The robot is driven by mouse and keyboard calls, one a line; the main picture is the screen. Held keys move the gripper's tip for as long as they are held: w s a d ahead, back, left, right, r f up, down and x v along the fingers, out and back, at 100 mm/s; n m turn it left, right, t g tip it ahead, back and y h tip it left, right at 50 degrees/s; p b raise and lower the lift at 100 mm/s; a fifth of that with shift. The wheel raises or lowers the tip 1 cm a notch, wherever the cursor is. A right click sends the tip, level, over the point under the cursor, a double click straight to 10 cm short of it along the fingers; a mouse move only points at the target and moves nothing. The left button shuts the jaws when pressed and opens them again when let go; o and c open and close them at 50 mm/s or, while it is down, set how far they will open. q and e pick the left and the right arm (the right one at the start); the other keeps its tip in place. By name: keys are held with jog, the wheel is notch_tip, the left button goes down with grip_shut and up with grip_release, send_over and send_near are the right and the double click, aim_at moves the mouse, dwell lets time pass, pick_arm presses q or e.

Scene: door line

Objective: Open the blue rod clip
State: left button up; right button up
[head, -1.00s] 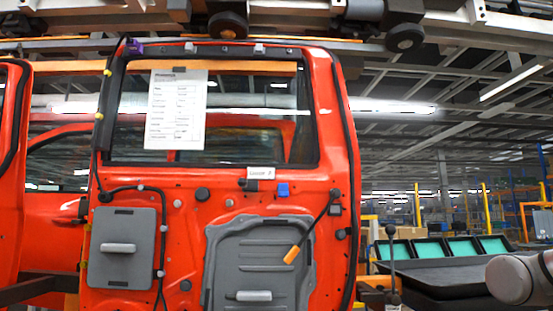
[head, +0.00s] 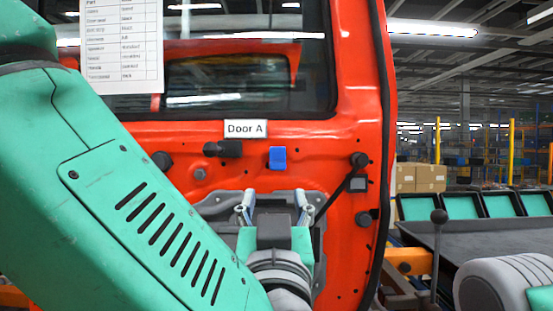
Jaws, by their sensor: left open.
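I cannot tell whether the clip is open or closed. My left gripper (head: 274,202) is in front of the door, a little below the clip in the picture. Its two fingers are spread and hold nothing. I see no contact with the clip, and the clip is not covered. My right gripper is out of the picture; only part of my right arm shows at bottom right.
A paper sheet (head: 123,45) hangs over the window. A black handle (head: 229,148) and dark plugs are beside the clip. My left arm hides the door's lower left. A dark table (head: 480,245) with teal-lined bins (head: 460,206) stands right, near an upright lever (head: 438,217).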

aim_at(279, 165)
pick_arm(q)
jog(key=p+x, duration=0.1)
jog(key=x, duration=0.3)
jog(key=p+x, duration=0.1)
jog(key=x, duration=0.3)
jog(key=p+x, duration=0.1)
jog(key=x, duration=0.3)
jog(key=shift+w+d+f+p, duration=0.2)
jog(key=shift+w+d+p, duration=0.1)
jog(key=shift+w+d, duration=0.05)
jog(key=shift+w+a, duration=0.25)
jog(key=shift+w, duration=0.25)
jog(key=shift+s, duration=0.1)
jog(key=shift+d+r, duration=0.1)
jog(key=shift+d, duration=0.05)
grip_shut()
